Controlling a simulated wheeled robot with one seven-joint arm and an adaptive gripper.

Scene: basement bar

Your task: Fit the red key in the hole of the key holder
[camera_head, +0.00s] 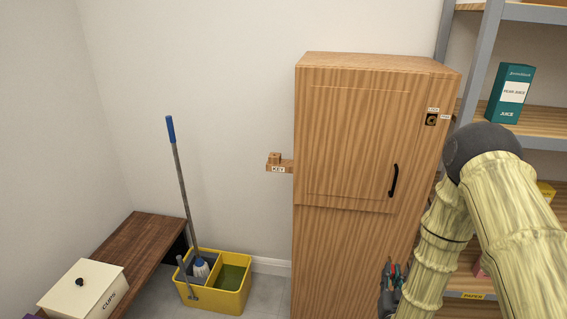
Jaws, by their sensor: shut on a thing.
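The key holder (286,168) is a small wooden bracket labelled KEY, fixed at the left side of the tall wooden cabinet. A small wooden block stands on top of it; its hole cannot be made out at this size. My gripper (391,277) is low in front of the cabinet, to the right of and below the key holder and well apart from it. It is shut on a small red piece (396,269), which looks like the red key. Most of the key is hidden by the dark fingers.
The wooden cabinet (345,250) has a black handle (393,181) and a dark lock plate (431,119). Shelves with a juice carton (510,94) stand at right. A yellow mop bucket (232,294), bench (135,240) and CUPS box (85,287) are at left. Wall space left of the holder is clear.

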